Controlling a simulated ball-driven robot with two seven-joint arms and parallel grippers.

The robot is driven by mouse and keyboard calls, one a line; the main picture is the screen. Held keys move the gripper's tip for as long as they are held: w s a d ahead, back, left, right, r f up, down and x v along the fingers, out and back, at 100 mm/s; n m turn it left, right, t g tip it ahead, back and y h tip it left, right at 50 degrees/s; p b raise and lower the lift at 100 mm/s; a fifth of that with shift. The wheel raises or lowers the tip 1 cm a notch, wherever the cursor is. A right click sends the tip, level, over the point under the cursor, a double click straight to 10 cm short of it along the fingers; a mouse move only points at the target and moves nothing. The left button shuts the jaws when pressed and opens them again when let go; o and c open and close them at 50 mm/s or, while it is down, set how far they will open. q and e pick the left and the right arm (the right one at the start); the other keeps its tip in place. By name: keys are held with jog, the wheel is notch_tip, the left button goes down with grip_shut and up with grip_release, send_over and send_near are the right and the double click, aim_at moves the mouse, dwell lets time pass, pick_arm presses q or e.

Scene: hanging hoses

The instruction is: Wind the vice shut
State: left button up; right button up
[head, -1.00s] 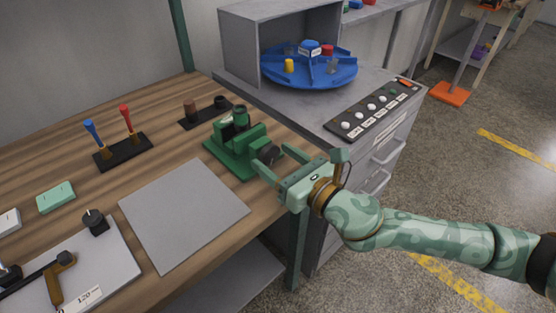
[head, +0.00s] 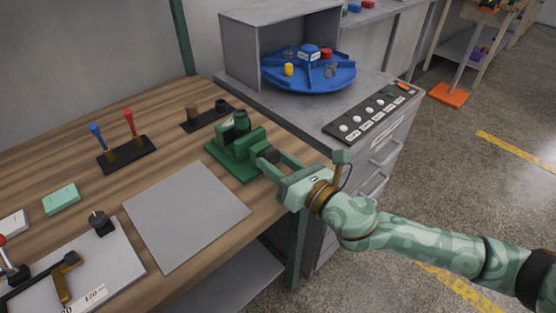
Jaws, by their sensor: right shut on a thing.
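The green vice (head: 228,150) stands on the wooden bench near its right edge. My left gripper is not in view.
A grey mat (head: 187,215) lies in front of the vice. A grey cabinet with a button panel (head: 372,112) and a blue turntable (head: 308,75) stands behind, to the right.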

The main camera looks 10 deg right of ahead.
jog(key=m+p, duration=0.1)
jog(key=m, duration=0.2)
jog(key=shift+r+p, duration=0.1)
jog(key=shift+p, duration=0.2)
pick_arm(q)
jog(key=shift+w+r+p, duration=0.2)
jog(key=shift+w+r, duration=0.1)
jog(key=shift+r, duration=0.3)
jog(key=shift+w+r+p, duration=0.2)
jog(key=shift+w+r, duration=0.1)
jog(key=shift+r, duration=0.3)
pick_arm(e)
jog(key=shift+m, duration=0.8)
jog(key=o, duration=1)
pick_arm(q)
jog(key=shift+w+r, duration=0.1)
pick_arm(e)
jog(key=shift+s+d, duration=0.1)
